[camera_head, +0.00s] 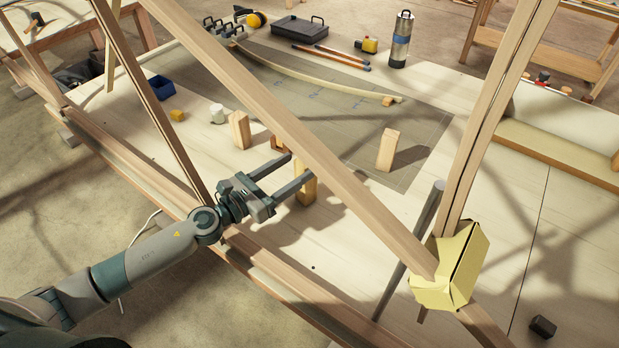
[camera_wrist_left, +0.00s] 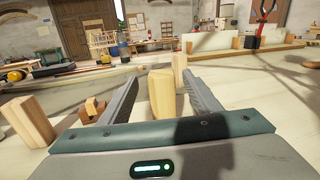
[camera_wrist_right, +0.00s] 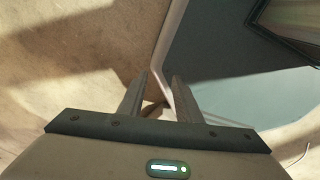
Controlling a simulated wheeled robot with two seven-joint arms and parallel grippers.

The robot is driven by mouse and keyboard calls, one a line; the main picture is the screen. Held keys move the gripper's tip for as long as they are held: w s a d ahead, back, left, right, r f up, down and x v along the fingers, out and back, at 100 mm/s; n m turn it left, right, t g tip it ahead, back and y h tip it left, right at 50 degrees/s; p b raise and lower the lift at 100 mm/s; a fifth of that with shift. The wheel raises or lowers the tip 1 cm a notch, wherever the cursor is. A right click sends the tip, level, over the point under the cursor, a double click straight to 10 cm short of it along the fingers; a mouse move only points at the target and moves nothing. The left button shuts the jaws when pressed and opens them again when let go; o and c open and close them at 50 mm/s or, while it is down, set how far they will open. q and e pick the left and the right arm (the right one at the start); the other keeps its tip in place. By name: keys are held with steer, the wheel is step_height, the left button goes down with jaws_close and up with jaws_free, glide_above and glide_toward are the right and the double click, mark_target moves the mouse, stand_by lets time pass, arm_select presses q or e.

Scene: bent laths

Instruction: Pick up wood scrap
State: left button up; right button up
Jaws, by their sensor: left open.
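A yellowish wood block (camera_head: 307,190) stands upright on the bench, partly hidden by a slanting beam and my left gripper. My left gripper (camera_head: 296,172) is open, with its fingers reaching toward this block. In the left wrist view the block (camera_wrist_left: 162,93) shows between the spread fingers (camera_wrist_left: 165,85), apparently ungripped. Other upright wood pieces stand near: one to the left (camera_head: 239,130), one to the right (camera_head: 387,150), and a small one (camera_head: 278,143) partly behind the beam. My right gripper (camera_wrist_right: 160,78) shows only in its own wrist view, its fingers apart and empty.
Long slanting beams (camera_head: 270,115) cross above the bench close to my left arm. A yellow angular piece (camera_head: 447,270) sits at the beams' foot on the right. A bent lath (camera_head: 310,77) lies on the grey mat. A steel flask (camera_head: 401,40) stands at the back.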

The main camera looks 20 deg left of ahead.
mark_target(297, 168)
arm_select(q)
steer(key=shift+w+f+m, duration=0.5)
steer(key=shift+w+f, duration=0.15)
steer(key=shift+s+r, duration=0.1)
steer(key=shift+r, duration=0.05)
steer(key=shift+w+d+r, duration=0.1)
steer(key=shift+w+d, duration=0.05)
steer(key=shift+w, duration=0.1)
steer(key=shift+w+d+p, duration=0.3)
steer(key=shift+w+d, duration=0.15)
steer(key=shift+w, duration=0.15)
steer(key=shift+w+d+f, duration=0.1)
steer(key=shift+w+f, duration=0.05)
steer(key=shift+f, duration=0.05)
steer(key=shift+r, duration=0.1)
